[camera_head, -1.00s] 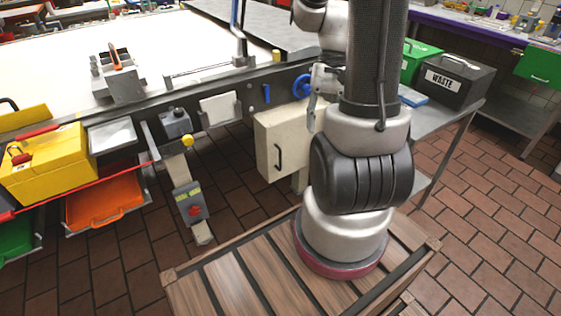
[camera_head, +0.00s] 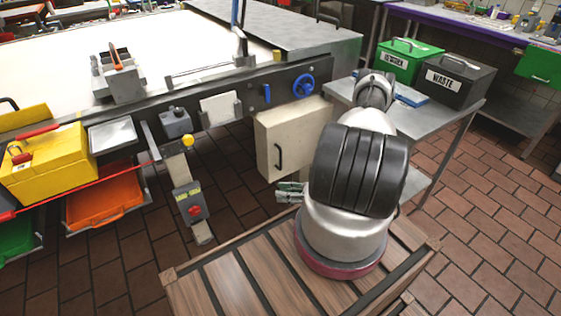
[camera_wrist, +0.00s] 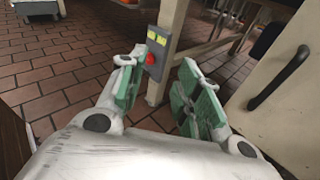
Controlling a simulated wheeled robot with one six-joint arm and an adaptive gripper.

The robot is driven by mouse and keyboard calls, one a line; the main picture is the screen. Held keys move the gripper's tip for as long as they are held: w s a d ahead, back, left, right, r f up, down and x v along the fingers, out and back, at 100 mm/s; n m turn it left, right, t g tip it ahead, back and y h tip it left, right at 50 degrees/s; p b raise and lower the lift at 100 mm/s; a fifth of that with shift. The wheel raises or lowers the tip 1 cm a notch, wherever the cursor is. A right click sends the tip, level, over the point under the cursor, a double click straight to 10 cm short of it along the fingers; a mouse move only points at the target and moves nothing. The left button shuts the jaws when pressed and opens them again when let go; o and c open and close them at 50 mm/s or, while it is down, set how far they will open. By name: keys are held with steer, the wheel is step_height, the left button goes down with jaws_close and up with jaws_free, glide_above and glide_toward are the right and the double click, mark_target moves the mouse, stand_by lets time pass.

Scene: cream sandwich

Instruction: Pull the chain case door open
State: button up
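The chain case is a cream box under the machine's edge, and its door (camera_head: 267,148) looks shut in the head view. The door carries a dark vertical handle (camera_head: 279,157). In the wrist view the door (camera_wrist: 275,118) stands at the right, with the black bar handle (camera_wrist: 279,77) across it. My gripper (camera_head: 281,191) is below and in front of the door in the head view, partly hidden by my arm. In the wrist view my gripper (camera_wrist: 157,97) is open and empty, its green-padded fingers apart. The handle is to the right of both fingers, not between them.
A post with a red-button control box (camera_head: 192,208) stands left of the case; the box also shows in the wrist view (camera_wrist: 155,55). A blue handwheel (camera_head: 303,86) is above the case. A grey side table (camera_head: 425,125) is at the right. Tiled floor lies open between post and case.

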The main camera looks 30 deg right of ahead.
steer(key=w+d+f+m+t+h, duration=0.3)
steer(key=w+d+f+h, duration=0.1)
steer(key=w, duration=0.1)
steer(key=m+t+h, duration=0.2)
steer(key=t+h, duration=0.1)
glide_toward(281, 168)
step_height(281, 168, up, 4)
steer(key=w, duration=0.3)
steer(key=shift+h, duration=0.4)
steer(key=w, duration=0.2)
steer(key=w+a, duration=0.1)
steer(key=w, duration=0.2)
steer(key=w+a, duration=0.1)
steer(key=w, duration=0.1)
steer(key=shift+w+r, duration=0.1)
steer(key=shift+w, duration=0.1)
jaws_close()
